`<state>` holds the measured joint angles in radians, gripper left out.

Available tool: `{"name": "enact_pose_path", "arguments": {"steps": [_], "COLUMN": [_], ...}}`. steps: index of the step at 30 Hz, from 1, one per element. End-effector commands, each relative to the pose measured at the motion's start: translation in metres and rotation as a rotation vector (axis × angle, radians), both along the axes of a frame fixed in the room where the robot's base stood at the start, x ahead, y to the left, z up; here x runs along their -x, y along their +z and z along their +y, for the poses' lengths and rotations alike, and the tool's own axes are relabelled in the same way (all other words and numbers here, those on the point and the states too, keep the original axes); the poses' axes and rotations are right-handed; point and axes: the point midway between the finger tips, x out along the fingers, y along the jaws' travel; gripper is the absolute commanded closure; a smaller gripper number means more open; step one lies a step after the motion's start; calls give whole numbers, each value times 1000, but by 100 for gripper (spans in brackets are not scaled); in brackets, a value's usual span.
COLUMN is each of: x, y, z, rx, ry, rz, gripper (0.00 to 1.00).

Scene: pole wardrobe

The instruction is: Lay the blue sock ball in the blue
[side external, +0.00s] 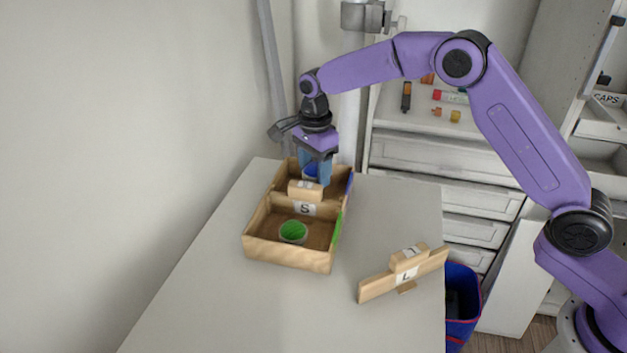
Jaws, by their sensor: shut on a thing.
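My gripper (316,172) points down over the far compartment of a wooden box (288,255) and is shut on a blue sock ball (311,170). The ball shows only in part between the fingers. The far compartment has a blue mark (349,183) on its right wall, and the near compartment has a green mark (339,224). A green sock ball (293,231) lies in the near compartment. Whether the blue ball touches the compartment floor cannot be told.
A wooden divider labelled S (305,209) stands between the compartments. A separate wooden piece labelled L (407,275) lies on the grey table (215,300) at right. A blue bin (461,305) stands beyond the table's right edge. The table's front is clear.

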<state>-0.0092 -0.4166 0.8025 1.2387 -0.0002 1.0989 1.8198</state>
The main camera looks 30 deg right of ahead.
Motion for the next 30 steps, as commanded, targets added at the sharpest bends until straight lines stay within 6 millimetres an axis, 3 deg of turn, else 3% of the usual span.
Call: {"name": "enact_pose_path", "arguments": {"steps": [9,21,22,24,30], "x": [-4,-3,-3,-3,-3], "y": [-34,-39,-38,-38,-38], "z": [1,1,1,1,1], "rx": [1,0,0,0,0], "ry": [-1,0,0,0,0], "rz": [2,1,1,1,1], "gripper": [74,74,38,19,19]}}
